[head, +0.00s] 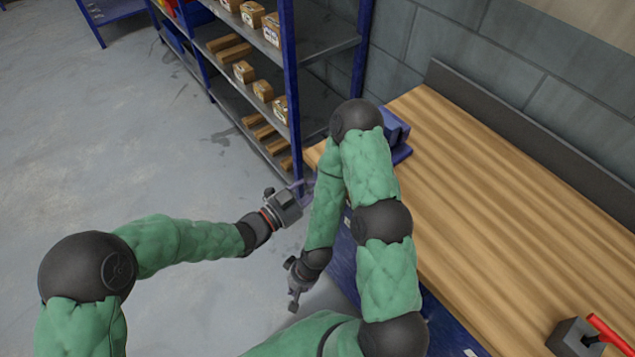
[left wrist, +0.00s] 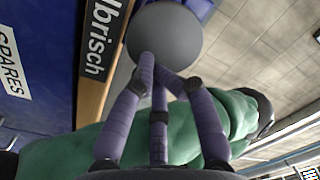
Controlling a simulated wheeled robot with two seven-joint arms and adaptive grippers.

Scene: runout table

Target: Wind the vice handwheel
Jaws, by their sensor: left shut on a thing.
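The blue vice (head: 397,133) sits at the far left corner of the wooden bench, partly hidden behind my right arm. In the left wrist view a grey round disc, which looks like the handwheel (left wrist: 168,32), stands just beyond my left gripper (left wrist: 153,76). Its purple fingers come together at the disc's lower edge and are shut there; the exact grip is hidden. In the head view my left gripper (head: 306,187) reaches to the bench's left end, and my right arm hides the handwheel. My right gripper (head: 294,298) hangs low beside the bench front, away from the vice; its fingers are too small to judge.
The wooden bench top (head: 500,190) is mostly clear. A grey block with a red handle (head: 607,333) stands at its near right. A shelf rack (head: 292,80) with small boxes stands close behind the bench's left end. Open floor (head: 130,150) lies left.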

